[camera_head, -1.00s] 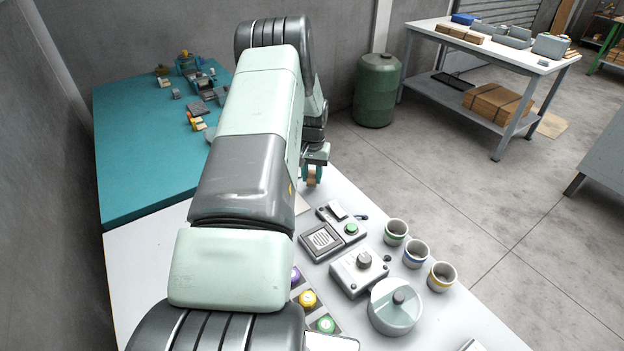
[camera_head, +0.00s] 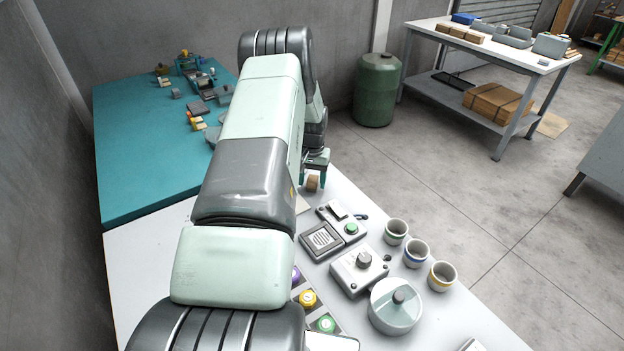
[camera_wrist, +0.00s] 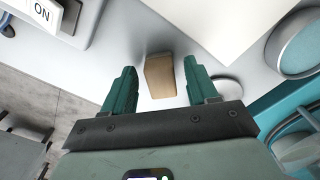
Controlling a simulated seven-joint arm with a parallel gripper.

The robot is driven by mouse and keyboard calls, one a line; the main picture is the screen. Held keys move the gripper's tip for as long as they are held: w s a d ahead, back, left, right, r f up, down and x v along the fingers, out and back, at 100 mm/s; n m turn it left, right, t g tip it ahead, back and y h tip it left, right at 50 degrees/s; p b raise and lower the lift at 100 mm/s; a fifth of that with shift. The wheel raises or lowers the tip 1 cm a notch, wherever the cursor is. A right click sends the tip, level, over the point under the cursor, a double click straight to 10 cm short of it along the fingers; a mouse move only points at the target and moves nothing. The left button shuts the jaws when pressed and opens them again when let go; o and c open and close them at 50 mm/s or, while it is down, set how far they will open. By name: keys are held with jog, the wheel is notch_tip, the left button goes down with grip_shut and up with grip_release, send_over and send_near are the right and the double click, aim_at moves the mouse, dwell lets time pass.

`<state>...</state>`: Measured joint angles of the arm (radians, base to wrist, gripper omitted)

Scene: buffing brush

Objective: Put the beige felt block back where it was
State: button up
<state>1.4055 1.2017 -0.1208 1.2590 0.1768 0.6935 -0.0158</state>
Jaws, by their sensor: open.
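In the wrist view the block (camera_wrist: 160,76) sits ahead of and between the two teal fingers of my gripper (camera_wrist: 162,92). The fingers are apart and a gap shows on each side of the block. In the head view my gripper (camera_head: 314,172) is just above and around the block, partly hidden by my own arm.
A white sheet or panel (camera_wrist: 220,40) is near the block.

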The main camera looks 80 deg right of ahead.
aim_at(312, 180)
notch_tip(312, 180, up, 12)
dwell(0.4)
jog(key=shift+r, duration=0.1)
